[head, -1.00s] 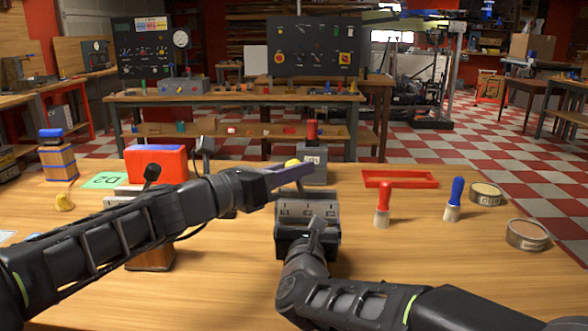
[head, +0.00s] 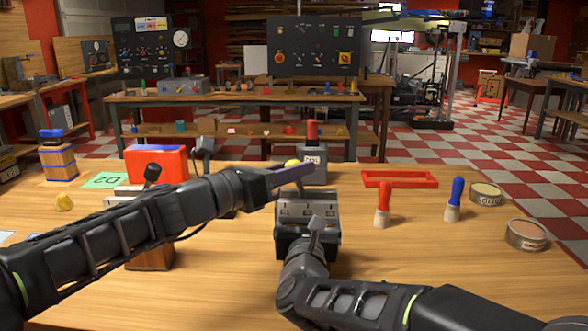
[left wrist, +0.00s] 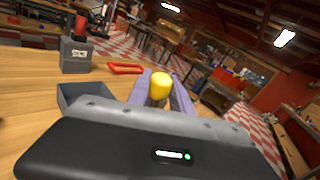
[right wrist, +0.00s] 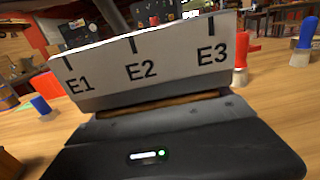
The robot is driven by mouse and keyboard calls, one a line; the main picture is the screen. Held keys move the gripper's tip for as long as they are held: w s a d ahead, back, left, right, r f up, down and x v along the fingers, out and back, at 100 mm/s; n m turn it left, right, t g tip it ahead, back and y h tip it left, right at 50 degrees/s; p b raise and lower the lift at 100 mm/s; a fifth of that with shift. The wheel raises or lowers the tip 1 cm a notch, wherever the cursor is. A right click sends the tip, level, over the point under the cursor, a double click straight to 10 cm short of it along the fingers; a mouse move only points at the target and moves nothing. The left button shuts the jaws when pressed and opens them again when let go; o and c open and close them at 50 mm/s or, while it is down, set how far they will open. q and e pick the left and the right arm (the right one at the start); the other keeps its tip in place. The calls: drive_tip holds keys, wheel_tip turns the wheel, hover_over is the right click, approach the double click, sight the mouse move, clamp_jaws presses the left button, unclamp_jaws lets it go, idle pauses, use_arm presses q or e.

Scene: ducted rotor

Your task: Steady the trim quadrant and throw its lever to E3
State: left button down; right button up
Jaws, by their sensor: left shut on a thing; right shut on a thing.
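The trim quadrant (head: 307,210) is a dark grey block on the bench with a pale sloping plate. In the right wrist view its plate (right wrist: 150,62) reads E1, E2, E3 from left to right. The lever's yellow knob (head: 291,163) shows behind my left gripper (head: 297,172), towards the left of the quadrant. In the left wrist view the knob (left wrist: 161,86) sits between the purple fingers, which are shut on it. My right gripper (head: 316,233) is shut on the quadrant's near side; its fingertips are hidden. The lever's lower part and exact notch are hidden.
A grey box with a red handle (head: 313,168) stands just behind the quadrant. A red and blue box (head: 157,164) is behind my left arm.

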use_arm(q)
drive_tip(key=shift+d, duration=0.2)
drive_tip(key=shift+s+d+r+m+g+y, duration=0.15)
drive_tip(key=shift+d+m+g+y, duration=0.15)
drive_tip(key=shift+d+m+y, duration=0.15)
drive_tip(key=shift+d+r+m+g+y, duration=0.1)
drive_tip(key=shift+d+m+g+y, duration=0.2)
drive_tip(key=shift+d, duration=0.25)
drive_tip(key=d+m+g+y, duration=0.1)
drive_tip(key=d+m+y, duration=0.1)
drive_tip(key=d, duration=0.1)
drive_tip(key=shift+d+f+y, duration=0.15)
drive_tip(key=shift+y, duration=0.1)
drive_tip(key=shift+d+f+m+g+y, duration=0.15)
drive_tip(key=shift+d+f+m+y, duration=0.15)
drive_tip(key=shift+d+m+y, duration=0.3)
drive_tip(key=shift+d+f+m+g+y, duration=0.15)
drive_tip(key=shift+d+f+m+y, duration=0.15)
drive_tip(key=shift+y, duration=0.4)
drive_tip(key=c, duration=1.1)
unclamp_jaws()
drive_tip(key=shift+c, duration=0.2)
drive_tip(key=shift+r, duration=0.1)
